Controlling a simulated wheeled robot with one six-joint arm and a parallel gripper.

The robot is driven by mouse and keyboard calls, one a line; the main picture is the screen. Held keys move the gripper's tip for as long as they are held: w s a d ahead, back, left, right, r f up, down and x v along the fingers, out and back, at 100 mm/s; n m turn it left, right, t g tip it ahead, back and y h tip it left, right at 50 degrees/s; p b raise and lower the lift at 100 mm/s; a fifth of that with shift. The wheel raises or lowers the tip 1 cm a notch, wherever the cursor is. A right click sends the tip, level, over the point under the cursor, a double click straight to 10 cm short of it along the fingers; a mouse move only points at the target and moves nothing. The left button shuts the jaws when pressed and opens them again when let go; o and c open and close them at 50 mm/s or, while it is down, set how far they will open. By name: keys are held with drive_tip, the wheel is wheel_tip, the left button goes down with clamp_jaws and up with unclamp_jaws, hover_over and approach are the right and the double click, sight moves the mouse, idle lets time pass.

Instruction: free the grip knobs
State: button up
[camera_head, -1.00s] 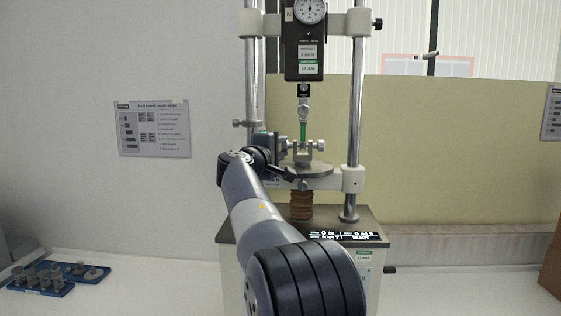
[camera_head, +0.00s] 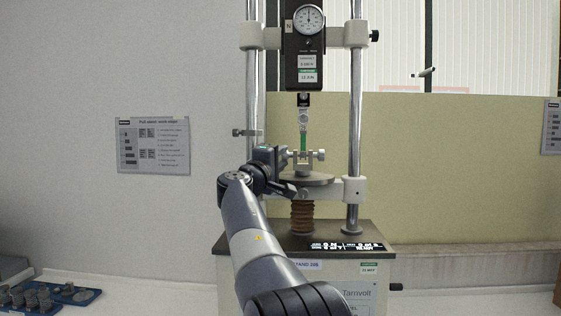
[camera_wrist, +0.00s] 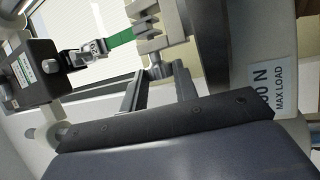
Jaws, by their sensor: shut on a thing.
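The pull stand (camera_head: 357,120) stands ahead, with a round dial gauge (camera_head: 308,20) on its dark head. A green strip (camera_head: 303,142) runs upright between the upper grip (camera_head: 303,117) and the lower grip (camera_head: 303,160) above a round plate. The strip also shows in the wrist view (camera_wrist: 122,38). A grip knob (camera_head: 320,155) sticks out on the lower grip's right side. My gripper (camera_head: 284,157) is at the lower grip's left side. In the wrist view, my gripper (camera_wrist: 160,70) is shut on the near grip knob (camera_wrist: 158,68), which the fingers partly hide.
Blue trays (camera_head: 75,297) with grey parts lie at the lower left. The stand's two steel columns flank the grips. A brown bellows (camera_head: 303,215) is below the plate. A printed sheet (camera_head: 153,146) hangs on the wall.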

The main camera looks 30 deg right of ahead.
drive_tip(key=o, duration=1)
drive_tip(key=shift+f, duration=0.15)
drive_tip(key=shift+r+p, duration=0.2)
drive_tip(key=shift+p, duration=0.45)
drive_tip(key=shift+r+y+p, duration=0.2)
drive_tip(key=shift+y+p, duration=0.1)
drive_tip(key=shift+p, duration=0.75)
drive_tip(key=shift+n+g+p, duration=0.3)
drive_tip(key=shift+p, duration=0.7)
drive_tip(key=y+p, duration=0.1)
drive_tip(key=p, duration=0.5)
drive_tip(key=r+n+g+y+p, duration=0.1)
drive_tip(key=y+p, duration=0.1)
drive_tip(key=p, duration=0.4)
drive_tip(key=shift+g, duration=0.3)
